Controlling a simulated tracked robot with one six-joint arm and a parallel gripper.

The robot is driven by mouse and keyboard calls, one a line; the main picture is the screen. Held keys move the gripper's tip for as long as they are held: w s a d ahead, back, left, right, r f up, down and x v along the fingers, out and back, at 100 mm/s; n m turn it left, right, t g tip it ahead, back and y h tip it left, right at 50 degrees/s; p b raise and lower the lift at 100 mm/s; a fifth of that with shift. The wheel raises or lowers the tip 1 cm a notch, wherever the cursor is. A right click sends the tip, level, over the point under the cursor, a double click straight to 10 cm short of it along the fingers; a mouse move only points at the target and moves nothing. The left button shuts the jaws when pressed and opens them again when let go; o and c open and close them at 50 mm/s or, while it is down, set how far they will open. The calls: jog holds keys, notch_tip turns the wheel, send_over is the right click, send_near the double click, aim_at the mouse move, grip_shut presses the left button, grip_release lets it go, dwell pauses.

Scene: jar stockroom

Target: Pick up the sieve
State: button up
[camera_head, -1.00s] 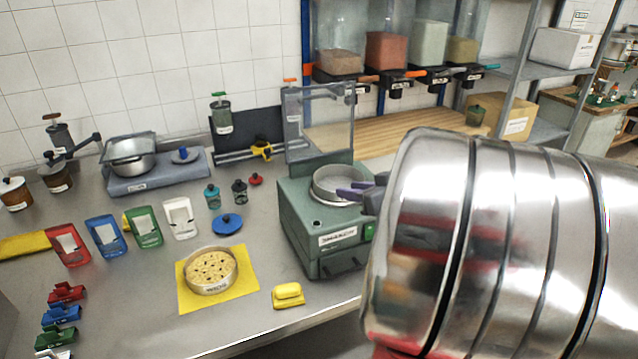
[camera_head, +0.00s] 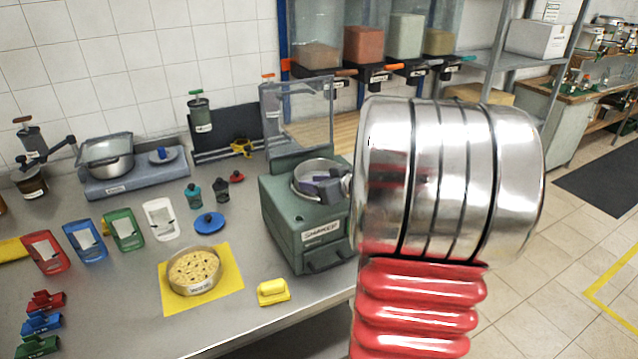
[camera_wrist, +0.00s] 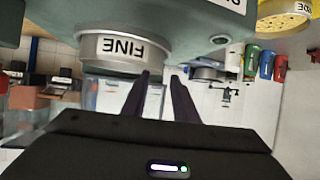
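A round metal sieve (camera_head: 303,166) sits on top of the green shaker machine (camera_head: 283,222). In the wrist view the sieve (camera_wrist: 110,50) shows its label "FINE" upside down. My gripper (camera_head: 312,182) is at the sieve, its dark fingers across the near right part of it in the head view. In the wrist view my gripper (camera_wrist: 160,74) has its two fingers apart, tips close to the sieve's wall. I cannot tell whether the rim is between them. A second round sieve (camera_head: 196,287) with dark-spotted yellowish contents stands on a yellow mat (camera_head: 232,267).
The shaker's clear lid (camera_head: 300,115) stands raised behind the sieve. A yellow block (camera_head: 272,291) lies near the bench's front edge. A blue lid (camera_head: 209,222) and coloured holders (camera_head: 162,220) stand left. My arm hides the bench on the right.

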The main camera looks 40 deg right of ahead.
jog(key=shift+w, duration=0.1)
jog(key=shift+x, duration=2.55)
jog(key=shift+f, duration=0.1)
grip_shut()
